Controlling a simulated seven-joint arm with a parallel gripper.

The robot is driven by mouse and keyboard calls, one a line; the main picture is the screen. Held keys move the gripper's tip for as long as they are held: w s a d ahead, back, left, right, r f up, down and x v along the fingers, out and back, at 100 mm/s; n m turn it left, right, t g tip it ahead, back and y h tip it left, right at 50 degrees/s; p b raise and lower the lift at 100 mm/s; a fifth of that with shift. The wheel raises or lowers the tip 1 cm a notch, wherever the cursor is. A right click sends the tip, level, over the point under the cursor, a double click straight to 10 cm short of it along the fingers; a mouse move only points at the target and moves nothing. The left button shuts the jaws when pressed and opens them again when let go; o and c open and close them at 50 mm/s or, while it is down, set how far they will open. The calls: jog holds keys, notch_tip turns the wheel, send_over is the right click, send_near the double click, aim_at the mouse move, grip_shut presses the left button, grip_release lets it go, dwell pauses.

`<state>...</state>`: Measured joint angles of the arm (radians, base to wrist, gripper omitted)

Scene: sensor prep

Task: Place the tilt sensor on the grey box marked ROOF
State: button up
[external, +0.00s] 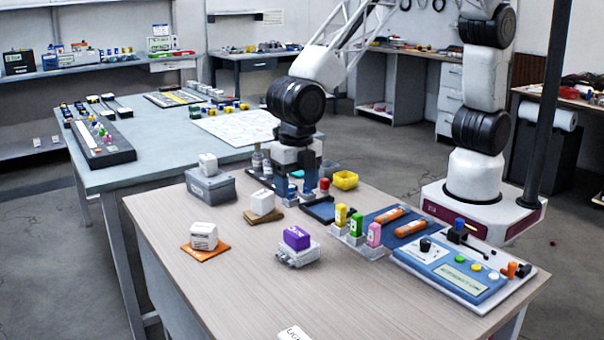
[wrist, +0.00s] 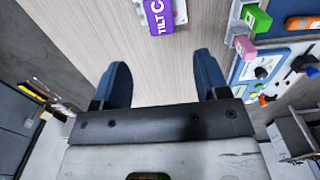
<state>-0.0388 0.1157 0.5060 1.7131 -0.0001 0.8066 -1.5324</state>
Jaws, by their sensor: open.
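The tilt sensor is a purple block (external: 297,238) resting on a small light grey base (external: 298,258) at the middle of the wooden table. In the wrist view, the purple block (wrist: 162,16) shows "TILT" at the top edge, partly cut off. A grey box (external: 209,190) stands at the table's back left with a white cube (external: 208,163) on top; I cannot read any ROOF marking. My gripper (external: 295,191), with blue fingers, is open above the back of the table, behind the purple block. In the wrist view, my gripper (wrist: 162,82) has nothing between its fingers.
White cubes sit on a brown piece (external: 264,217) and an orange plate (external: 204,251). Yellow, green and pink blocks (external: 357,228) stand in a holder to the right. A blue control panel (external: 455,265) lies at the right edge.

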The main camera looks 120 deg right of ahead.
dwell(0.4)
jog(key=s+d+r+m+t, duration=0.15)
jog(key=s+r+m, duration=0.75)
jog(key=s+r, duration=1.05)
jog(key=s+d+r+m+t, duration=0.1)
jog(key=s+m, duration=0.8)
jog(key=s, duration=1.8)
jog(key=shift+d, duration=0.4)
jog(key=shift+r, duration=0.1)
